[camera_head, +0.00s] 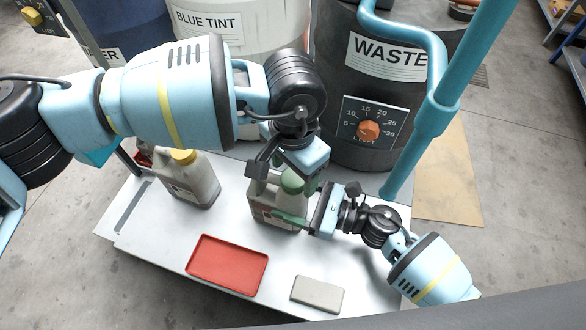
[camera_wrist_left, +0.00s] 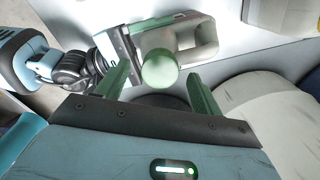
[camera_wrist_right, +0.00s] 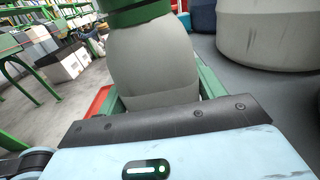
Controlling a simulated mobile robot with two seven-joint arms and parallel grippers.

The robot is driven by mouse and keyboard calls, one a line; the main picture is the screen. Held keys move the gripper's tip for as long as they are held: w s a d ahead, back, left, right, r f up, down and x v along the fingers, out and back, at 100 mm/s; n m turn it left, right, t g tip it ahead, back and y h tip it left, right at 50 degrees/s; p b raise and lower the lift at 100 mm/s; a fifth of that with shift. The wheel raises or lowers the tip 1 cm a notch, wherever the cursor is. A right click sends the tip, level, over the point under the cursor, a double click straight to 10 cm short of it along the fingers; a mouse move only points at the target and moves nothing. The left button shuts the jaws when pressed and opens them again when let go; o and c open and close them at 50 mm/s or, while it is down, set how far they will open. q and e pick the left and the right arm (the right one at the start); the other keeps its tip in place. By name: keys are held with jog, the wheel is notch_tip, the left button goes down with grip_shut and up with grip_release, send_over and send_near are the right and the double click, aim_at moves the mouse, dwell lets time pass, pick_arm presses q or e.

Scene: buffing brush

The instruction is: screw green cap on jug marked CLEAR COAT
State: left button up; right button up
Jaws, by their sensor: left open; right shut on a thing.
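A grey-beige jug (camera_head: 262,202) stands upright at the back of the white table; its label is partly covered and unreadable. A green cap (camera_head: 292,182) sits at the jug's mouth; I cannot tell how tightly it is seated. My right gripper (camera_head: 290,215) is shut on the jug from the right; the jug body (camera_wrist_right: 155,65) fills the space between its fingers in the right wrist view. My left gripper (camera_head: 284,172) is open just above the jug. In the left wrist view the green cap (camera_wrist_left: 159,70) shows between and slightly beyond its spread fingers (camera_wrist_left: 160,85).
A second jug (camera_head: 190,182) with a yellow cap (camera_head: 183,156) stands left on the table (camera_head: 150,235). A red tray (camera_head: 228,264) and a grey block (camera_head: 317,294) lie in front. The WASTE drum (camera_head: 385,85), BLUE TINT drum (camera_head: 225,60) and a teal pipe (camera_head: 440,100) stand behind.

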pick_arm(q)
notch_tip(320, 180, up, 11)
jog(key=shift+r, duration=0.2)
dwell(0.3)
pick_arm(e)
jog(key=o, duration=2)
jog(key=shift+c, duration=0.2)
pick_arm(q)
jog(key=shift+f, duration=0.2)
pick_arm(e)
jog(key=shift+v, duration=3.95)
